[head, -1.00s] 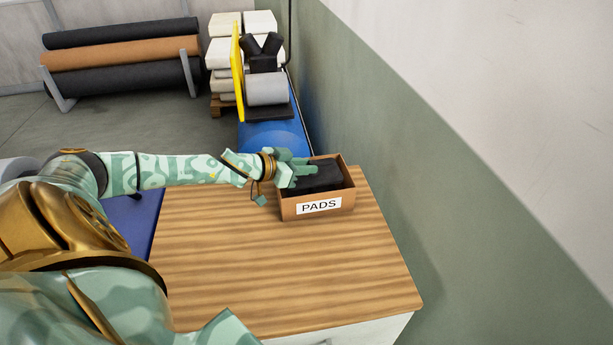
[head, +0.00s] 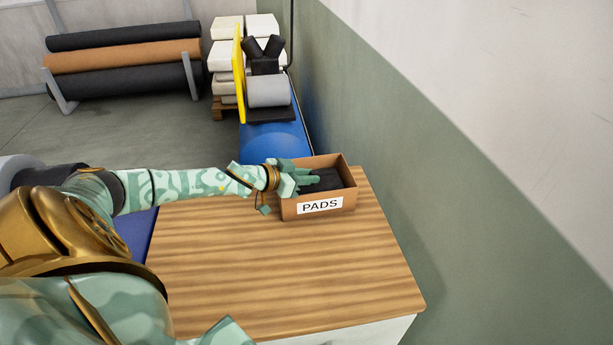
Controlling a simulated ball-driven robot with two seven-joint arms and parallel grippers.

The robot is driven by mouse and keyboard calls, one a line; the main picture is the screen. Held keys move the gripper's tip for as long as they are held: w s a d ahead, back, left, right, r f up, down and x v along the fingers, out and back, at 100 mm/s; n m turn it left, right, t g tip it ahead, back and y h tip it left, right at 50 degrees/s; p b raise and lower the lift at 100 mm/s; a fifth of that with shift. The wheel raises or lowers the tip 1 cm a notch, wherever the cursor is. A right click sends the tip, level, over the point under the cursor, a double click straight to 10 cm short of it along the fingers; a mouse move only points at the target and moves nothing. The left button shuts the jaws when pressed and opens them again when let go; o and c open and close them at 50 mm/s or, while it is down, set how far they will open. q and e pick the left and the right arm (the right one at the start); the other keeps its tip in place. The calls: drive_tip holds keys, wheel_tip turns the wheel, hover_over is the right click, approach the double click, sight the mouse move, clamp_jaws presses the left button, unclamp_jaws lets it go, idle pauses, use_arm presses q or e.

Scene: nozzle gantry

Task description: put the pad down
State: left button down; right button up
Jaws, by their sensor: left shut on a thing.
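The dark pad (head: 332,179) is inside the brown box labelled PADS (head: 319,206), below its rim. My left gripper (head: 310,180) reaches over the box's left side and is shut on the pad. My fingers cover the pad's left part. I cannot tell whether the pad touches the box floor or other pads under it.
The box stands at the far right corner of the wooden tabletop (head: 280,270), close to the green wall (head: 400,170). The rest of the tabletop is bare. Behind it are a blue surface (head: 275,140) with a grey roller (head: 268,92) and a yellow panel (head: 239,75).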

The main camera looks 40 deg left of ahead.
use_arm(q)
drive_tip(key=shift+s+d+f, duration=0.1)
drive_tip(key=shift+s+f, duration=0.1)
drive_tip(key=shift+f, duration=0.35)
drive_tip(key=c, duration=1.3)
unclamp_jaws()
drive_tip(key=shift+s+f, duration=0.1)
drive_tip(key=shift+f, duration=0.05)
drive_tip(key=shift+r, duration=0.45)
drive_tip(key=shift+s+r, duration=0.1)
drive_tip(key=shift+s, duration=0.1)
drive_tip(key=r+p+v, duration=0.1)
drive_tip(key=p+v, duration=0.3)
drive_tip(key=v, duration=0.7)
drive_tip(key=shift+a+p, duration=0.2)
drive_tip(key=shift+p, duration=0.1)
